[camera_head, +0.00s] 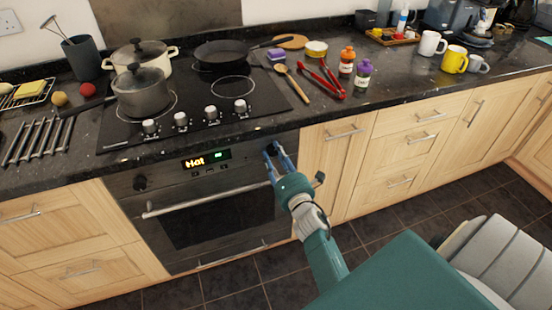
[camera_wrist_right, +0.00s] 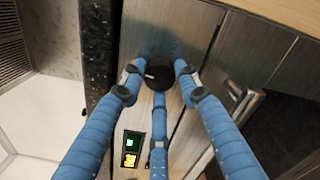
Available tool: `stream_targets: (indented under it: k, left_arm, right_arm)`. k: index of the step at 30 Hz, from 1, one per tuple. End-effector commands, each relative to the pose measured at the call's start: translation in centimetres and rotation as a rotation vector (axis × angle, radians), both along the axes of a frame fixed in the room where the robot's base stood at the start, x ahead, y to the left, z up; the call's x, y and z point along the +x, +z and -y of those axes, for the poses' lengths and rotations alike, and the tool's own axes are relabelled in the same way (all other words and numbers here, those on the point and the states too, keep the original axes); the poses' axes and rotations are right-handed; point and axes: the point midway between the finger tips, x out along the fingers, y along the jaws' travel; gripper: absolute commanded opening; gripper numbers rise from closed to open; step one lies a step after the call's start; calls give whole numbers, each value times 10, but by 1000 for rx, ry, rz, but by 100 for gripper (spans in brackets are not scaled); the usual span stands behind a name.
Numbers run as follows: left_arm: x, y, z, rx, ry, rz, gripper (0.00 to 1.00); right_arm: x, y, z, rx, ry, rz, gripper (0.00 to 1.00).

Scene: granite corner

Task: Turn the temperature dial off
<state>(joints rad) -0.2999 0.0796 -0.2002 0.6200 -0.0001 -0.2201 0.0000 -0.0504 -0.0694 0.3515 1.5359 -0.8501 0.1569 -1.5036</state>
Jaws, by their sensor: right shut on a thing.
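The oven (camera_head: 215,200) is built in under the hob, and its lit display (camera_head: 206,160) reads "Hot" beside a green mark. A black dial (camera_head: 271,148) sits at the right end of its panel, partly hidden by my right gripper (camera_head: 272,158). In the right wrist view, the blue fingers of my right gripper (camera_wrist_right: 160,83) are closed around this round black dial (camera_wrist_right: 159,74), which shows a small white mark. A second dial (camera_head: 140,183) is at the panel's left end. My left gripper is not in view.
The oven door handle (camera_head: 205,200) runs below the panel, close to my right gripper. The worktop's front edge overhangs the panel. A pot (camera_head: 142,92), a pan (camera_head: 222,54) and red tongs (camera_head: 322,82) are on top. The tiled floor in front is clear.

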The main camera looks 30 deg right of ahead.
Motion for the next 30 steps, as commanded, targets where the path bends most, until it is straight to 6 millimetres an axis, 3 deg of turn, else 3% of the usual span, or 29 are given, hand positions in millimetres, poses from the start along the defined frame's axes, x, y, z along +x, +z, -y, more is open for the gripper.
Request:
stream_targets:
  k: [21, 22, 24, 30]
  left_arm:
    - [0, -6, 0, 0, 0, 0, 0]
    - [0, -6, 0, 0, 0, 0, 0]
    - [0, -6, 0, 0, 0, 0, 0]
    - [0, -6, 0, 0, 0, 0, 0]
  right_arm:
    - [0, -6, -6, -66, 9, -24, 6]
    - [0, -6, -6, -66, 9, -25, 38]
    - [0, -6, -5, -66, 8, -25, 51]
    - [0, -4, -3, -68, 4, -22, 51]
